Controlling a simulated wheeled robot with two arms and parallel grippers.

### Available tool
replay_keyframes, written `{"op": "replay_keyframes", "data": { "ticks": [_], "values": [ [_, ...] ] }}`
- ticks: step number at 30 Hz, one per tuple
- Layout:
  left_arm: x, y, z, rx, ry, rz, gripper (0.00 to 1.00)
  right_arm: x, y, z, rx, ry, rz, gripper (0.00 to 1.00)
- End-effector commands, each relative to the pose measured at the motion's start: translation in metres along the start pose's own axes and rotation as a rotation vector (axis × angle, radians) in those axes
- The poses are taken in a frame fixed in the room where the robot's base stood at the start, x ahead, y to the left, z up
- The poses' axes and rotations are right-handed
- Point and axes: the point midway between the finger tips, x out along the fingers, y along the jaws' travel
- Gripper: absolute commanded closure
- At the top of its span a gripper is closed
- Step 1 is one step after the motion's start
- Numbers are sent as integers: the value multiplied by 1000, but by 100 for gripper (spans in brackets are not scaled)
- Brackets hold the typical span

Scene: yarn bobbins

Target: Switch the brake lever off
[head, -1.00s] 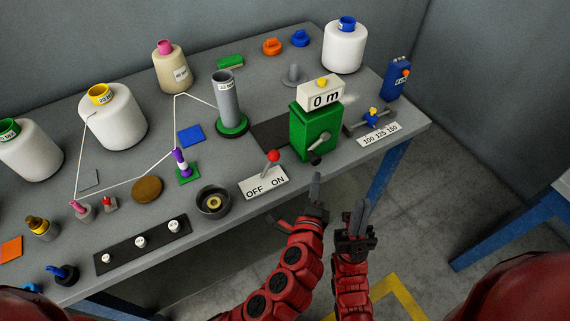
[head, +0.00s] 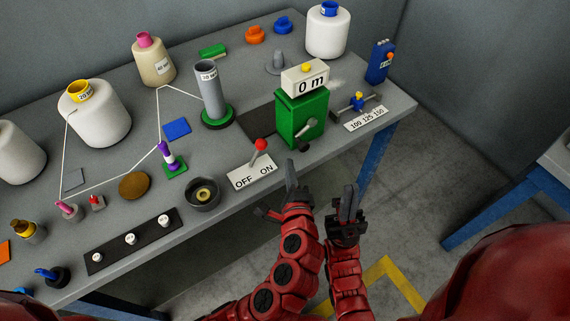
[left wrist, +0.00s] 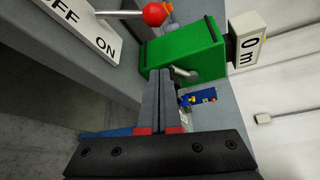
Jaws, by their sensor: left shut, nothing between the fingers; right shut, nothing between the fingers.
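The brake lever (head: 261,145) has a red ball knob on a thin grey rod. It rises from a white plate (head: 239,183) marked OFF on the left and ON on the right, and the knob leans to the right, the ON side. In the left wrist view the red knob (left wrist: 154,14) is at the top, above and apart from my fingers. My left gripper (head: 291,168) is shut and empty, just right of the plate at the table's front edge; it also shows in the left wrist view (left wrist: 164,85). My right gripper (head: 348,195) is shut and empty, further right, off the table.
A green machine (head: 300,118) with a crank and a "0 m" display (head: 305,79) stands right behind the lever. A dark bowl (head: 203,193) is left of the plate. A grey tube (head: 210,90) stands behind, with thread strung to its left.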

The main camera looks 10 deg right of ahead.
Motion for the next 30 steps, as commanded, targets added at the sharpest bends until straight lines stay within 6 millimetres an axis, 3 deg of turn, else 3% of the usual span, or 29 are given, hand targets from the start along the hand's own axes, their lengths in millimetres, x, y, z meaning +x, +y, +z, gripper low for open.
{"op": "replay_keyframes", "data": {
  "ticks": [12,21,30],
  "values": [
    [79,-1,2,2,-3,2,100,20,1,-4,0,0,0,100],
    [65,-1,34,2,0,1,100,36,2,-6,0,0,0,100],
    [64,0,38,2,0,0,100,37,2,-6,0,0,0,100]
  ]
}}
